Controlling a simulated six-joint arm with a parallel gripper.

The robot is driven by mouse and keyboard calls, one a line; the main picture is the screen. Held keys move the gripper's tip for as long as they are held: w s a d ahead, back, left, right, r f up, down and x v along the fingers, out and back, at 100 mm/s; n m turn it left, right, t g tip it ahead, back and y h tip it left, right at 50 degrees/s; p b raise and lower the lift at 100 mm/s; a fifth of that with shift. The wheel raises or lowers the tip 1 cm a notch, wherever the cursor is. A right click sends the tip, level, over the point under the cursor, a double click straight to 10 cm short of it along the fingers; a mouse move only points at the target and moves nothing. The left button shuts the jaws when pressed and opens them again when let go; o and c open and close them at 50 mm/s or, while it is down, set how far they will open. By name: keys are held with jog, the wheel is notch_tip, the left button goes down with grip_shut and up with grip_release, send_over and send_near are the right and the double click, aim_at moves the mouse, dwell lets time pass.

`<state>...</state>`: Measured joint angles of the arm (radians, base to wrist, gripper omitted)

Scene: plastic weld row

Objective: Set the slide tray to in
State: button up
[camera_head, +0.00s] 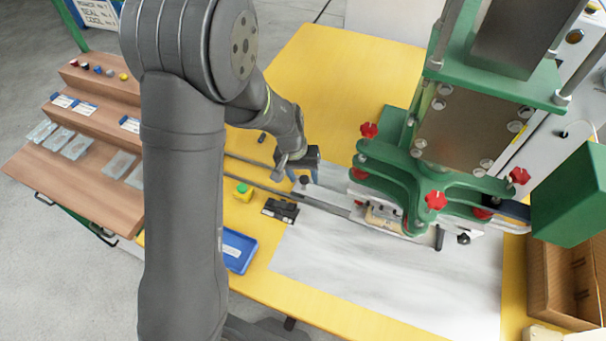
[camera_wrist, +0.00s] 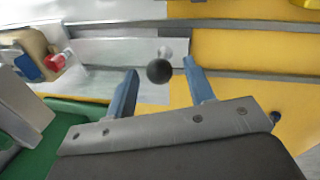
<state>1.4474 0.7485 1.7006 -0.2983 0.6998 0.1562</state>
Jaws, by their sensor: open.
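The slide tray (camera_head: 328,199) is a flat grey metal plate on two long rails in front of the green press. In the wrist view the tray (camera_wrist: 115,50) carries a round black knob (camera_wrist: 158,71) on a short light post. My gripper (camera_head: 299,178) is over the tray's left end in the head view. In the wrist view my gripper (camera_wrist: 161,76) has its two blue fingers apart, with the knob showing in the gap between their tips. I see no finger touching the knob; the exact depth is hard to tell.
The green press (camera_head: 400,165) with red star knobs stands over the rails at right. The yellow table (camera_head: 320,70) is clear behind.

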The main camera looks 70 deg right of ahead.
aim_at(317, 192)
jog(key=shift+f, duration=0.1)
grip_shut()
jog(key=shift+s, duration=2.2)
grip_release()
jog(key=shift+s, duration=0.15)
jog(key=shift+w, duration=0.2)
